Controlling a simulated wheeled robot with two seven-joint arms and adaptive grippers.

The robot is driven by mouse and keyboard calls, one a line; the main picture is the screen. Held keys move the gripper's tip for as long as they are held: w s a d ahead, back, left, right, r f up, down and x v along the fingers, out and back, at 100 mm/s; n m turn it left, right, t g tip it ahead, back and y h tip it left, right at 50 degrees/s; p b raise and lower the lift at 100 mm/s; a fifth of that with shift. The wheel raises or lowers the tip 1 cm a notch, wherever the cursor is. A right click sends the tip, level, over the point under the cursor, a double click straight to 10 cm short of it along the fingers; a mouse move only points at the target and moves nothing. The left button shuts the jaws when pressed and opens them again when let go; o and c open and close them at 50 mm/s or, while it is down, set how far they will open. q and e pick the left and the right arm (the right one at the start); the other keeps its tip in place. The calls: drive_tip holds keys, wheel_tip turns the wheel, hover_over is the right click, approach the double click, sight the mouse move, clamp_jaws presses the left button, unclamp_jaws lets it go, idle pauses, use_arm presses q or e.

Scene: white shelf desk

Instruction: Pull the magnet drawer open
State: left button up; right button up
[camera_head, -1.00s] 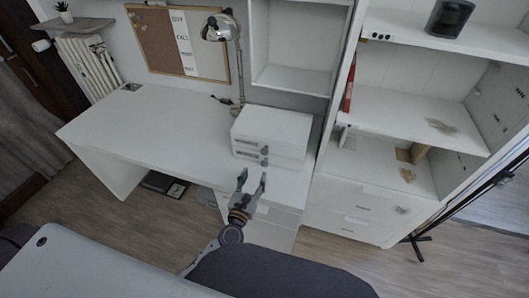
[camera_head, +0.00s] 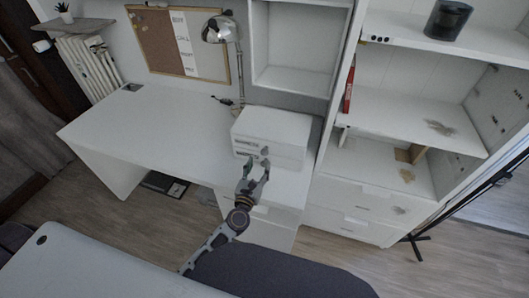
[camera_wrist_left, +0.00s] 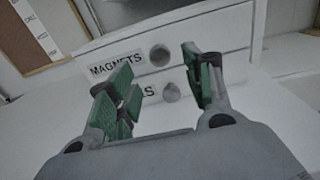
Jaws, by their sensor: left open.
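A small white two-drawer box (camera_head: 272,128) stands on the white desk (camera_head: 165,120). In the left wrist view the upper drawer (camera_wrist_left: 218,36) has a label reading MAGNETS (camera_wrist_left: 112,66) and a round grey knob (camera_wrist_left: 160,55). The magnet drawer looks shut. The lower drawer has its own knob (camera_wrist_left: 171,92) and a label partly hidden by a finger. My left gripper (camera_head: 257,160) is open and empty in front of the box; in the wrist view its green-padded fingers (camera_wrist_left: 158,84) are spread either side of the knobs. I cannot tell whether they touch anything.
A metal desk lamp (camera_head: 238,65) stands behind the box to the left. A white shelf unit (camera_head: 400,130) rises to the right, and a cork board (camera_head: 160,42) hangs behind the desk. The left part of the desktop is clear.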

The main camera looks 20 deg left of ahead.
sight(264, 154)
use_arm(q)
drive_tip(key=w, duration=0.3)
drive_tip(key=shift+w, duration=2.65)
use_arm(e)
drive_tip(key=shift+w+r, duration=0.25)
drive_tip(key=shift+s, duration=0.1)
